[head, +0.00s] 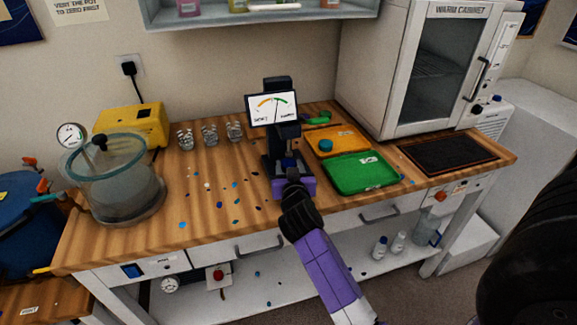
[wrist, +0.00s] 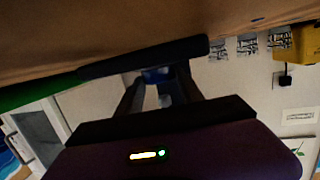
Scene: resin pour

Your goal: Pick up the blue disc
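A blue disc (head: 289,162) shows in the head view at the foot of a dark tester with a dial, just beyond my gripper (head: 291,176). In the wrist view a blue piece (wrist: 157,76) lies between the far ends of my gripper's two dark fingers (wrist: 160,86). The fingers stand apart, with light background showing between them. I cannot tell whether they press on the blue piece or only stand around it. A second disc, teal-blue (head: 325,145), lies on the orange tray (head: 350,137), to the right of my gripper and clear of it.
The tester's dial (head: 272,108) and column stand close behind my gripper. A green tray (head: 363,174) lies to the right, with a dark mat (head: 450,153) beyond. Clear cups (head: 209,134) and a glass pot (head: 112,180) stand left. Small coloured bits dot the wooden bench.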

